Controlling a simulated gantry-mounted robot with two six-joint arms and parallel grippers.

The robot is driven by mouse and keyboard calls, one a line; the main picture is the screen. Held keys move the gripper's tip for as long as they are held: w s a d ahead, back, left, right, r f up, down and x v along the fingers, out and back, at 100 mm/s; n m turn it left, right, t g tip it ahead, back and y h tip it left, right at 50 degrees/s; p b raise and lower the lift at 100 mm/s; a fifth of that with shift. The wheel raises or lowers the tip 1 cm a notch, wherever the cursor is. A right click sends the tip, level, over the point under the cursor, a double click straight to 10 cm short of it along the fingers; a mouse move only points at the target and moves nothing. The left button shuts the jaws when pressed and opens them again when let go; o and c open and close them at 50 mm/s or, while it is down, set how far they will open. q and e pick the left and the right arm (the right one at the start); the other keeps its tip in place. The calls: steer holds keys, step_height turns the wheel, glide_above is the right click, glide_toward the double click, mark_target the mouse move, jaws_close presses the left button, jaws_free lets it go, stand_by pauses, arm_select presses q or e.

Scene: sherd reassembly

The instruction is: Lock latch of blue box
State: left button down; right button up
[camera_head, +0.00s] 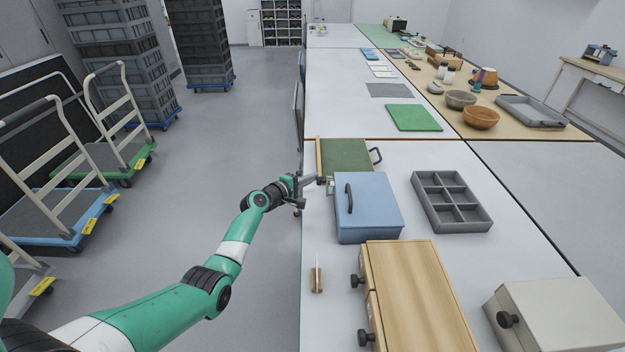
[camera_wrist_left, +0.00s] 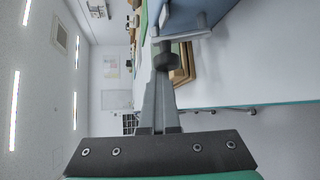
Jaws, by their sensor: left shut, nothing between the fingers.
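The blue box (camera_head: 374,212) stands on the white table, its lid down and a dark handle (camera_head: 349,198) on its lid. A small grey metal latch part (camera_head: 330,186) shows at its far left corner, partly hidden by my gripper. My left gripper (camera_head: 317,181) is shut and empty, its fingertips close to that latch. In the left wrist view, the shut fingers (camera_wrist_left: 162,76) point at a dark knob (camera_wrist_left: 166,54) beside a grey plate (camera_wrist_left: 182,38) in front of the blue box (camera_wrist_left: 183,17). I cannot tell whether the fingers touch the knob or whether the latch is locked.
A green-topped box (camera_head: 343,154) stands just behind the blue box. A grey compartment tray (camera_head: 452,202) lies to the right. A wooden drawer box (camera_head: 418,290) and a small wooden holder (camera_head: 317,281) are in front. A beige box (camera_head: 555,315) stands at the front right.

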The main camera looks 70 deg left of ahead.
arm_select(q)
steer(key=shift+s+d+f+m+t+y, duration=0.1)
steer(key=shift+d+m+t+y, duration=0.3)
steer(key=shift+d+t, duration=0.1)
steer(key=shift+s+d+r, duration=0.1)
steer(key=shift+d+r, duration=0.1)
steer(key=shift+d, duration=0.05)
steer(key=shift+d+r, duration=0.1)
steer(key=shift+d, duration=0.1)
arm_select(e)
steer(key=shift+d+f, duration=0.2)
arm_select(q)
steer(key=shift+s, duration=0.1)
arm_select(e)
steer(key=shift+r, duration=0.1)
